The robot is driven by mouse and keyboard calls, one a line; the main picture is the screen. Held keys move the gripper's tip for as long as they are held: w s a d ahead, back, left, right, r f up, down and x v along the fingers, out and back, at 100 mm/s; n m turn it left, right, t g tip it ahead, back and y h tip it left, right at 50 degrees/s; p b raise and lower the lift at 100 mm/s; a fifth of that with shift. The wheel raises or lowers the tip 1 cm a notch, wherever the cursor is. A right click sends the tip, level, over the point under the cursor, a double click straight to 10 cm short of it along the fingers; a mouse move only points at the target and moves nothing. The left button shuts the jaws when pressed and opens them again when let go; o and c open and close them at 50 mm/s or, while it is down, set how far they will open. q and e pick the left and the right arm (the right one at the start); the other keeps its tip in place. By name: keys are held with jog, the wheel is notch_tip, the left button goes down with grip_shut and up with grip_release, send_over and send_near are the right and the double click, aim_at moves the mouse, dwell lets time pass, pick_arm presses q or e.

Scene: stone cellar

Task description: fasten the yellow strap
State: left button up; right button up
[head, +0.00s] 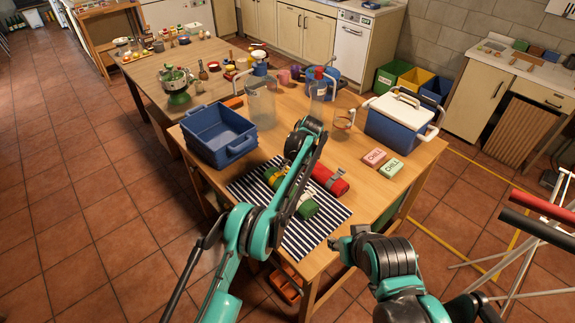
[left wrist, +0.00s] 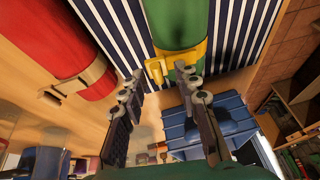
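A green roll (head: 307,209) lies on a striped mat (head: 305,235), partly hidden behind my left arm in the head view. In the left wrist view the yellow strap (left wrist: 196,55) goes around the green roll (left wrist: 178,22). A yellow buckle or tab (left wrist: 155,70) shows on the strap's lower side. My left gripper (left wrist: 159,74) is open, its two fingers apart on either side of the yellow tab. The tab seems free between or just beyond the fingertips; I cannot tell whether they touch it. My right arm's end (head: 338,244) is at the table's front edge, its fingers unclear.
A blue crate (head: 218,135) stands behind on the left. A blue cooler (head: 397,122), pink and green blocks, and clear jugs stand farther back. The table's front right is clear.

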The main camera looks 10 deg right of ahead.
pick_arm(q)
jog(key=v, duration=1.2)
jog(key=shift+a+r, duration=0.1)
jog(key=s+a+r+m+h, duration=0.15)
jog(key=s+a+r, duration=0.35)
jog(key=a+r, duration=0.55)
jog(key=s+a+r+m+t+b, duration=0.15)
jog(key=s+a+r, duration=0.25)
jog(key=s+a, duration=0.55)
jog(key=s+a+f+m, duration=0.1)
jog(key=s+a+f, duration=0.2)
jog(key=s, duration=0.5)
jog(key=s+a+f+m+t+h+b, duration=0.1)
jog(key=s+a+f, duration=0.2)
jog(key=s, duration=0.6)
jog(key=s+a+f+m+t, duration=0.1)
jog(key=s+a+f, duration=0.2)
jog(key=s+f, duration=0.2)
jog(key=s, duration=0.3)
jog(key=shift+s+a+f+m+h, duration=0.25)
jog(key=shift+s+f+m+h, duration=0.05)
jog(key=shift+h, duration=0.05)
